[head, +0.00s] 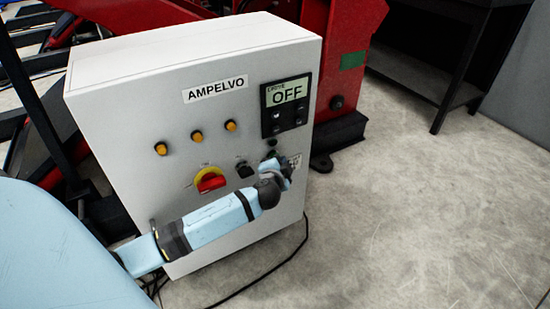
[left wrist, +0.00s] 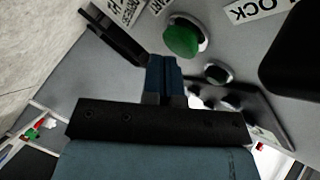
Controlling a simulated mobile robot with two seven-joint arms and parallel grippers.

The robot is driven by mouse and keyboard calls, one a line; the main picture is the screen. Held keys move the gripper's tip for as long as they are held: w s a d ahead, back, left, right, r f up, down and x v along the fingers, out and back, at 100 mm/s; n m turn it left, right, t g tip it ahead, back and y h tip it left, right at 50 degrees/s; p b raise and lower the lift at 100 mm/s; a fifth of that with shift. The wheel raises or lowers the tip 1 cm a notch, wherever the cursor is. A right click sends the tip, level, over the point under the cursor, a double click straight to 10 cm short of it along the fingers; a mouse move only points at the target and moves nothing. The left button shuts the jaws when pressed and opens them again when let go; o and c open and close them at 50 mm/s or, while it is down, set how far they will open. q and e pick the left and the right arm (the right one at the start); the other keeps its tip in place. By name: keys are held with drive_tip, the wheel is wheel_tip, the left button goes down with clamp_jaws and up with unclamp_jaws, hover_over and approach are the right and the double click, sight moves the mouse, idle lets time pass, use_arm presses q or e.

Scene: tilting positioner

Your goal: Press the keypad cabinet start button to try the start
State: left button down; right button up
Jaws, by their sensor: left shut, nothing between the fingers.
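The white keypad cabinet (head: 130,105) stands upright with a small display (head: 287,92) reading OFF, with keys below it. My left gripper (head: 275,163) is at the lower right of its front panel and hides part of the controls there. In the left wrist view a green round button (left wrist: 181,40) sits in a metal ring, just beyond the tips of my shut, empty left gripper (left wrist: 164,60). Whether the fingertips touch the button, I cannot tell. A dark round control (left wrist: 217,72) is beside it. My right gripper is not in view.
The panel also has orange lamps (head: 197,136), a red-and-yellow rotary switch (head: 210,180) and a black knob (head: 244,169). A red machine frame (head: 350,35) stands behind the cabinet. A cable (head: 275,270) lies on the floor. The floor at right is clear.

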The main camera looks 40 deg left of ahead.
use_arm(q)
drive_tip(key=shift+w+a, duration=0.1)
drive_tip(key=shift+a, duration=0.05)
drive_tip(key=shift+w+a, duration=0.1)
drive_tip(key=shift+a, duration=0.15)
idle(0.7)
drive_tip(key=shift+d, duration=0.1)
drive_tip(key=shift+s+d, duration=0.35)
drive_tip(key=shift+d, duration=0.35)
drive_tip(key=d, duration=0.1)
drive_tip(key=s+d, duration=0.1)
drive_tip(key=d, duration=0.1)
drive_tip(key=s+d+p, duration=0.1)
drive_tip(key=shift+d, duration=0.3)
